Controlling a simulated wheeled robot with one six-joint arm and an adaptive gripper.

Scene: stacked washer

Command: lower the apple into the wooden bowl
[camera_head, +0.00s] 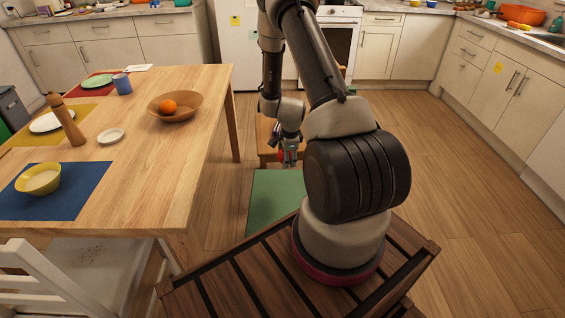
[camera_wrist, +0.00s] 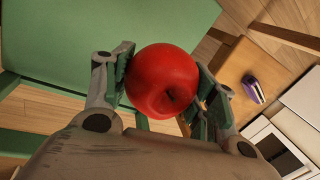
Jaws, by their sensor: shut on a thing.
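A red apple (camera_wrist: 162,80) is held between the two fingers of my gripper (camera_wrist: 163,88) in the wrist view. In the head view my gripper (camera_head: 289,157) hangs to the right of the dining table, with a small bit of red apple (camera_head: 282,156) showing at its fingers. The wooden bowl (camera_head: 186,113) stands upright on the table near its right edge and has an orange (camera_head: 168,106) in it. The gripper is apart from the bowl, off to its right. The bowl does not show in the wrist view.
The table (camera_head: 150,160) also holds a pepper mill (camera_head: 66,120), a small white dish (camera_head: 110,136) and a yellow bowl (camera_head: 40,179) on a blue mat. A green chair seat (camera_head: 272,200) lies below my gripper. Table wood around the wooden bowl is clear.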

